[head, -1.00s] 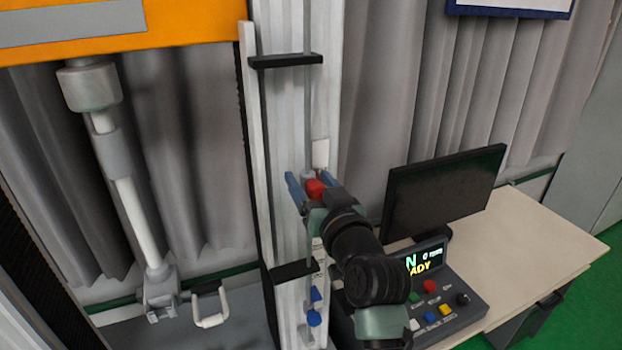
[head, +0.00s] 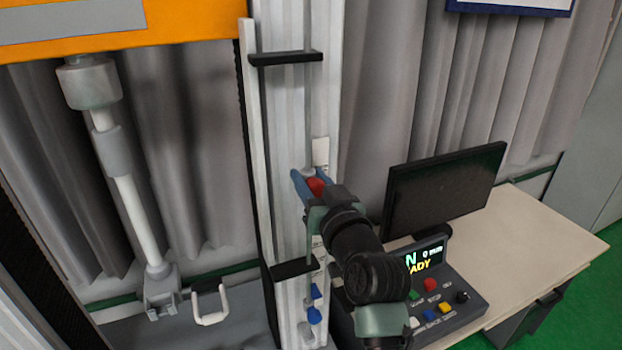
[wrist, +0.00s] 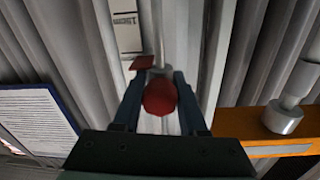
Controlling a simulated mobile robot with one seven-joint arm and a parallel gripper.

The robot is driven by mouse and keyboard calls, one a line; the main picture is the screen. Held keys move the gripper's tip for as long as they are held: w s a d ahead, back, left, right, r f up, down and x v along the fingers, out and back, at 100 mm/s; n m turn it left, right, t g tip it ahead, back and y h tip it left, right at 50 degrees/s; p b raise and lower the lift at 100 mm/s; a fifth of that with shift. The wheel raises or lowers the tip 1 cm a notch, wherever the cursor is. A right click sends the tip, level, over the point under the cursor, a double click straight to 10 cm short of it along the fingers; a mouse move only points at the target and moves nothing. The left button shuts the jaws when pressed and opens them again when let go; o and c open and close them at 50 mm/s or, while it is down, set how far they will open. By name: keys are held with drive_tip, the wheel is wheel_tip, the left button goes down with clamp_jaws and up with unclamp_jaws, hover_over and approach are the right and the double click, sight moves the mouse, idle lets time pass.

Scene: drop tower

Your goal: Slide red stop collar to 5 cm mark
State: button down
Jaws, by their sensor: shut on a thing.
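The red stop collar (head: 316,187) sits on the thin vertical rod (head: 308,110) at the front of the white column. My gripper (head: 308,184) is at the collar, its two blue fingers on either side of it and shut on it. In the wrist view, the collar's round red knob (wrist: 160,96) lies between the fingers, with a flat red pointer (wrist: 142,63) sticking out to the left behind it. A white label (wrist: 126,28) is on the column just beyond the pointer. Its markings are too small to read.
Black brackets (head: 286,58) cross the rod above and below (head: 294,268) the collar. Blue stops (head: 314,314) sit lower on the column. A monitor (head: 444,192) and a control box (head: 445,300) with coloured buttons stand on the desk to the right.

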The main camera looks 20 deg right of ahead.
drive_tip(key=shift+d+f, duration=0.1)
drive_tip(key=shift+d, duration=0.05)
idle(0.7)
wheel_tip(320, 180, down, 15)
drive_tip(key=b, duration=1.5)
drive_tip(key=shift+c, duration=2.4)
unclamp_jaws()
drive_tip(key=s+b, duration=0.3)
drive_tip(key=s, duration=1)
drive_tip(key=shift+a, duration=0.2)
